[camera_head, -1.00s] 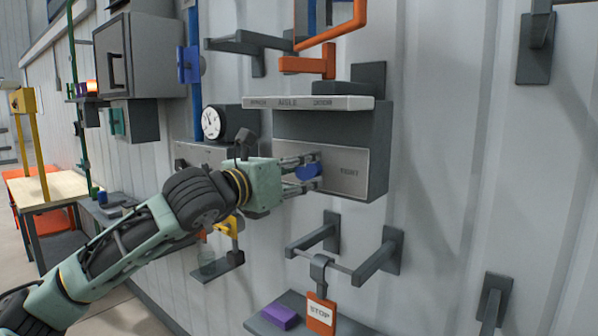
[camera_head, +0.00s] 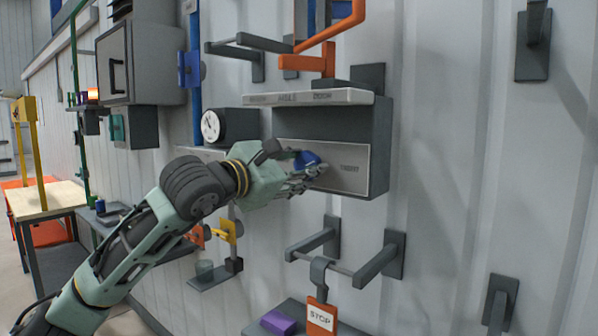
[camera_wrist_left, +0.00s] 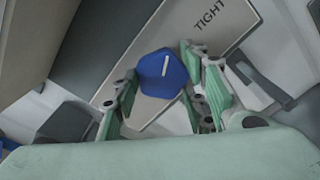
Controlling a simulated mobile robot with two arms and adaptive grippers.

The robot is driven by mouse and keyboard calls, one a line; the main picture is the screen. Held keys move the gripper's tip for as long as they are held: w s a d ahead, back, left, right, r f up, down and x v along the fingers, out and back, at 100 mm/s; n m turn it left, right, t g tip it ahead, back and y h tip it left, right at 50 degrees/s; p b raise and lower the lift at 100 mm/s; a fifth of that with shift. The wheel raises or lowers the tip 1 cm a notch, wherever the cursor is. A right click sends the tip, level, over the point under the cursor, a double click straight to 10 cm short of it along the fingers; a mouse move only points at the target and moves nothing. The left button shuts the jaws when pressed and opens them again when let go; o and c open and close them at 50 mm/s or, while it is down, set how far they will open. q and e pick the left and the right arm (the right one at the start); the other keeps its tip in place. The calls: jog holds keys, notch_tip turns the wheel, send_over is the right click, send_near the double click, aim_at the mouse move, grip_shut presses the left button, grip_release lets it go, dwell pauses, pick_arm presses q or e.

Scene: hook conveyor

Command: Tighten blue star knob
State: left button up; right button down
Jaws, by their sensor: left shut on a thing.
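The blue star knob (camera_head: 309,159) sits on the light front plate (camera_head: 350,166) of a dark grey wall box, left of the word TIGHT. In the left wrist view the knob (camera_wrist_left: 158,80) shows a white line on its face, tilted a little from upright in the picture. The TIGHT label (camera_wrist_left: 209,15) lies up and to the right of it. My left gripper (camera_head: 306,176) has its green-padded fingers on either side of the knob and is shut on it. The fingers hide part of the knob's edge in the head view. My right gripper is not in view.
A labelled ledge (camera_head: 310,97) juts out above the plate. A dial gauge (camera_head: 211,126) is to the left. Below are a grey bar bracket (camera_head: 350,262), an orange STOP tag (camera_head: 321,317) and a purple block (camera_head: 278,322). The wall at right has grey hooks (camera_head: 533,45).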

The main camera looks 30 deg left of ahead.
pick_arm(q)
jog(key=m, duration=0.5)
jog(key=shift+r+m, duration=0.2)
jog(key=shift+m, duration=2.3)
jog(key=o, duration=1.1)
jog(key=shift+d, duration=0.1)
jog(key=shift+f, duration=0.1)
jog(key=shift+s, duration=0.1)
